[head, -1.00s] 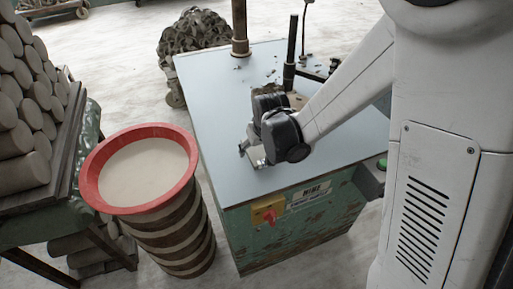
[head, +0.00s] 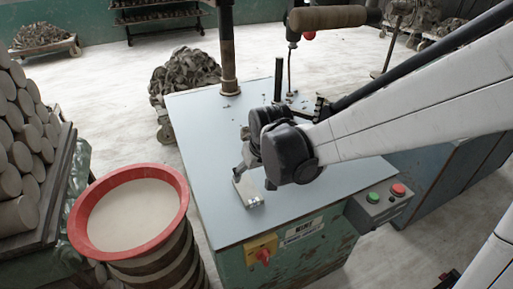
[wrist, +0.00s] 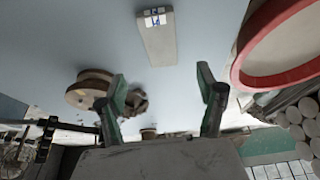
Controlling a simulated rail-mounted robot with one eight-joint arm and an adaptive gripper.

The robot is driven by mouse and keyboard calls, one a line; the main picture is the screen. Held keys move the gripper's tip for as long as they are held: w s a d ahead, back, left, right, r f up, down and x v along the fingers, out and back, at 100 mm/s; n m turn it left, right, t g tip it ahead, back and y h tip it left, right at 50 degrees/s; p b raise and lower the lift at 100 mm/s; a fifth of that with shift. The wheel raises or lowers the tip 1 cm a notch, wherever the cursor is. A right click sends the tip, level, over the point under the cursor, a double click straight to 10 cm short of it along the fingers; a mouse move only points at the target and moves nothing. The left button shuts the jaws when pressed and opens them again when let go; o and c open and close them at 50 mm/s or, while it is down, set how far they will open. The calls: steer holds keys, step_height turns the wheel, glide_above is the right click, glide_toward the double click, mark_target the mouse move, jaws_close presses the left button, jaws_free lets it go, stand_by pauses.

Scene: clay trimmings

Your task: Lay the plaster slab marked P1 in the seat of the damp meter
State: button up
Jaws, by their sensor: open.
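A pale flat plaster slab (head: 248,193) lies on the blue-grey table top near its front edge. In the wrist view the slab (wrist: 158,42) lies beyond my fingers, with a small blue-and-white label (wrist: 155,17) at its far end; I cannot read the mark surely. My gripper (head: 254,178) is just over the slab's back end in the head view. In the wrist view my gripper (wrist: 164,92) has its two green-tipped fingers wide apart with nothing between them. I cannot make out the damp meter or its seat for certain.
A red-rimmed tub (head: 75,222) of pale slurry stands left of the table (head: 200,140). A post (head: 227,50) and a thinner dark post (head: 278,80) rise from the table's back. A button box (head: 380,205) is at its right front. Stacked clay cylinders (head: 20,130) stand far left.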

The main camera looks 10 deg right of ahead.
steer(key=s+d+r+m+t, duration=0.1)
steer(key=s+d+r, duration=0.4)
steer(key=s, duration=0.4)
steer(key=s+d+r+m+t+h, duration=0.1)
steer(key=s+d+r+m, duration=0.1)
steer(key=s+d+r, duration=0.3)
steer(key=s+d, duration=0.2)
steer(key=s, duration=0.1)
steer(key=shift+s+d+r+t, duration=0.3)
steer(key=shift+s+r, duration=0.05)
steer(key=shift+o, duration=0.5)
steer(key=shift+s+d, duration=0.2)
steer(key=shift+s, duration=0.25)
